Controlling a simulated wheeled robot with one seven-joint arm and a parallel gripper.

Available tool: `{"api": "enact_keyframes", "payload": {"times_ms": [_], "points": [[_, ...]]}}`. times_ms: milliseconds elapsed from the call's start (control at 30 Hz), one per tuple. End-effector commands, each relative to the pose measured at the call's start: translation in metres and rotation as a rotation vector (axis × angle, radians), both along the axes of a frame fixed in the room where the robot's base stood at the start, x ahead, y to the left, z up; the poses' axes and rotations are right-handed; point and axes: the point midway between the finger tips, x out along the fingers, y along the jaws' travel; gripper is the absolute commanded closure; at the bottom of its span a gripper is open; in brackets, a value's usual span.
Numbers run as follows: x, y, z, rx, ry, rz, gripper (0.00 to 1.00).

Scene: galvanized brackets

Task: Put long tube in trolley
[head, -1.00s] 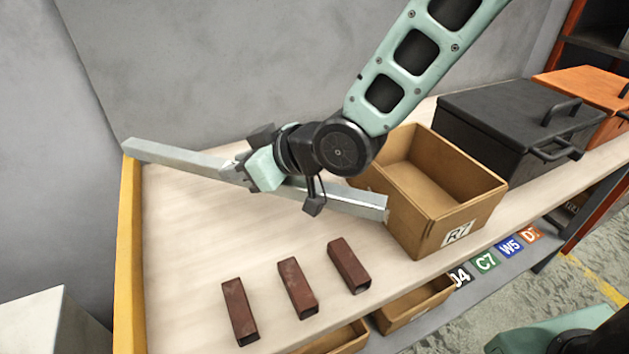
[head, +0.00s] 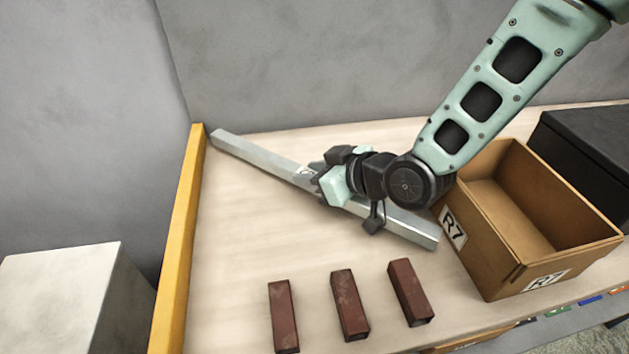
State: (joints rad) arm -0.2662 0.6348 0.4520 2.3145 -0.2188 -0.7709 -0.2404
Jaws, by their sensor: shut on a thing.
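The long tube (head: 262,156) is a galvanized grey square bar. It lies slantwise over the bench in the head view, its far left end near the yellow edge board and its right end close to the cardboard box. My gripper (head: 318,180) is shut on the tube near its middle, and the fingers and wrist hide part of it. I cannot tell whether the tube touches the bench top. No trolley is recognisable in view.
Three short rusty brown tubes (head: 350,305) lie on the bench front. A cardboard box marked R7 (head: 487,283) stands right, beside a black case (head: 585,150). A yellow board (head: 180,240) edges the bench's left side. A pale block (head: 62,300) stands beyond it.

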Motion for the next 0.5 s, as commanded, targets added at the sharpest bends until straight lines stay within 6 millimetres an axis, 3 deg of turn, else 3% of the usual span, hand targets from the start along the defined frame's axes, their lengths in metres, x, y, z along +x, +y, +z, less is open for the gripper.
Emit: {"api": "enact_keyframes", "payload": {"times_ms": [133,500], "points": [[0.0,0.001,-0.018,0.002,-0.001,0.0,1.0],[0.001,0.001,-0.022,0.002,-0.003,0.0,1.0]]}}
